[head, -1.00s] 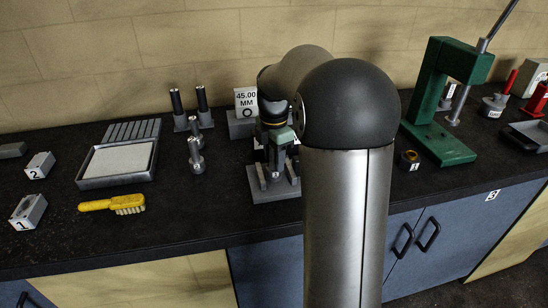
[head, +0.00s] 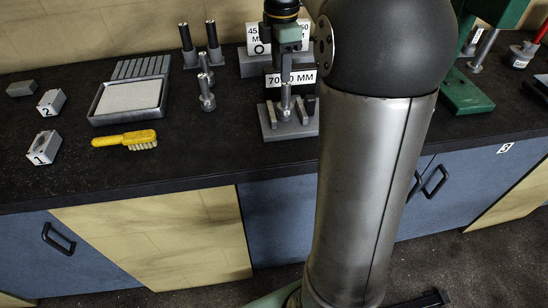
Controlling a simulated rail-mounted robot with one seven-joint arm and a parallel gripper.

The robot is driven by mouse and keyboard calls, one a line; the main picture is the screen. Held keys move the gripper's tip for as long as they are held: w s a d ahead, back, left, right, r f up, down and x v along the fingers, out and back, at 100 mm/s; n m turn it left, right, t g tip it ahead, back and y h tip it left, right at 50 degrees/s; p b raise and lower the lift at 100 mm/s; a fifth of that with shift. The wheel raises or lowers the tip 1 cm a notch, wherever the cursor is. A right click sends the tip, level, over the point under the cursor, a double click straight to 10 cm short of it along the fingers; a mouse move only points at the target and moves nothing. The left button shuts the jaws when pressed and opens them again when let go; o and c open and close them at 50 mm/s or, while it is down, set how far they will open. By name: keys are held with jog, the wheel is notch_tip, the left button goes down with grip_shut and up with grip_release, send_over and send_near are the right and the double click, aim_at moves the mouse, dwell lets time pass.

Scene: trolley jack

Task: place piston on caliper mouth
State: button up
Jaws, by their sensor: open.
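My gripper (head: 286,68) is open, dark and small in the head view, above a grey stand. Its fingertips are hard to make out. Below it a silver, post-like part (head: 286,98) stands upright between the grey uprights of the stand (head: 276,134). It seems apart from the gripper. Two grey blocks lie at the left, one marked 1 (head: 43,148) and one marked 2 (head: 51,102). I cannot tell for certain which item is the caliper or whether the silver part is the piston.
Silver posts (head: 206,95) and black posts (head: 187,42) stand left of the stand. A 70 mm sign (head: 291,79) is behind it. A pale tray (head: 130,96) and yellow brush (head: 124,139) lie at left. A green press (head: 466,95) stands right. My arm hides the bench right of the stand.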

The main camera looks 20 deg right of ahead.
jog(key=s+a+f+m, duration=0.6)
jog(key=s+f+m, duration=0.1)
jog(key=s, duration=0.4)
jog(key=s+a+f+m, duration=0.7)
jog(key=s+f+m, duration=0.1)
jog(key=s, duration=0.4)
jog(key=shift+s+f+m, duration=0.15)
jog(key=shift+s+m, duration=0.05)
jog(key=shift+m, duration=0.6)
